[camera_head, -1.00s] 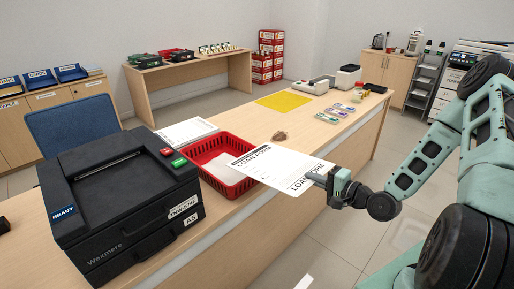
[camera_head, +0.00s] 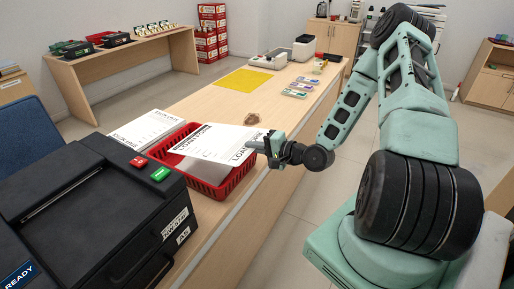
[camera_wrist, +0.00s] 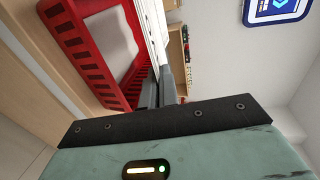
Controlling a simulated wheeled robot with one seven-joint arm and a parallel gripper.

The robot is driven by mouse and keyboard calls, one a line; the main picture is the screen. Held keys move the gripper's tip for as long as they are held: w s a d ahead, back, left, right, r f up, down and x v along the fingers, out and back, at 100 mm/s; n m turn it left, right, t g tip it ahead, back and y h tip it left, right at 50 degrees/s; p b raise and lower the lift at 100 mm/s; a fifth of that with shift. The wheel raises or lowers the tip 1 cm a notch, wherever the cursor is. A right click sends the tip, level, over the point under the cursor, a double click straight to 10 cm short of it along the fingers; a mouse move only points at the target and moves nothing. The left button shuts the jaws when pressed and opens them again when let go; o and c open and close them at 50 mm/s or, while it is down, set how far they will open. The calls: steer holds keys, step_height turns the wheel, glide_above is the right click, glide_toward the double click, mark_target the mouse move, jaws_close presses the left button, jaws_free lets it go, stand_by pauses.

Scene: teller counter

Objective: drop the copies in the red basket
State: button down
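The copies are white loan form sheets (camera_head: 217,142), held out flat from my gripper (camera_head: 262,146). The gripper is shut on their right edge. The sheets lie over the red basket (camera_head: 238,179) and hide part of its inside. The basket stands on the counter beside the black printer. White paper (camera_head: 205,171) shows inside the basket under the sheets. In the wrist view the sheets (camera_wrist: 153,28) appear edge-on between the fingers (camera_wrist: 158,90), with the red basket (camera_wrist: 72,40) to their left and white paper (camera_wrist: 112,50) in it.
The black printer (camera_head: 90,200) stands left of the basket. A stack of printed forms (camera_head: 148,130) lies behind the basket. A brown object (camera_head: 254,120) and a yellow mat (camera_head: 247,82) lie farther along the counter (camera_head: 205,102), with clear wood between them.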

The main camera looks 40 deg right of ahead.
mark_target(234, 148)
steer(key=w+f, duration=0.1)
steer(key=w+a+f+b, duration=0.1)
steer(key=w, duration=0.1)
steer(key=w+f+b, duration=0.1)
steer(key=shift+w+a, duration=0.4)
steer(key=shift+b+x, duration=0.4)
steer(key=shift+x, duration=0.95)
steer(key=c, duration=1.6)
jaws_free()
steer(key=v, duration=1.7)
steer(key=shift+s+b, duration=0.2)
steer(key=shift+b, duration=0.15)
